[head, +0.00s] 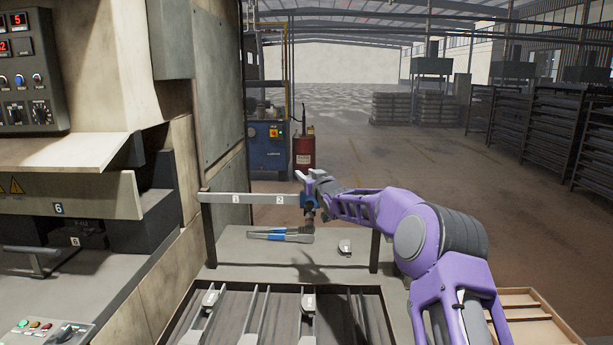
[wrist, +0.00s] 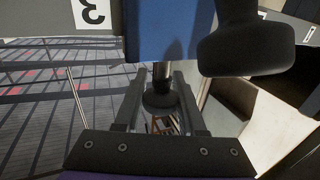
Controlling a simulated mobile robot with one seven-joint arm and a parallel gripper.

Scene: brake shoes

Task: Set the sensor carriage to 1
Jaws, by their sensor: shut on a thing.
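The sensor carriage is a blue block (head: 309,199) on a pale horizontal rail (head: 258,199). The rail shows labels 1 (head: 236,198) and 2 (head: 280,198); the carriage is right of the 2, toward the rail's right end. In the wrist view the blue carriage (wrist: 168,30) is at the top, beside an upside-down label 3 (wrist: 92,12). A metal stem with a black knob (wrist: 160,97) hangs below it. My gripper (wrist: 158,90) is shut on this knob, one finger on each side. In the head view my gripper (head: 310,208) partly hides the carriage.
A blue-handled tool (head: 280,235) and a small metal part (head: 345,247) lie on the bench under the rail. A tray (head: 380,292) with metal pieces is in front. A machine (head: 70,192) stands at left. A larger black rounded part (wrist: 245,45) is right of the carriage.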

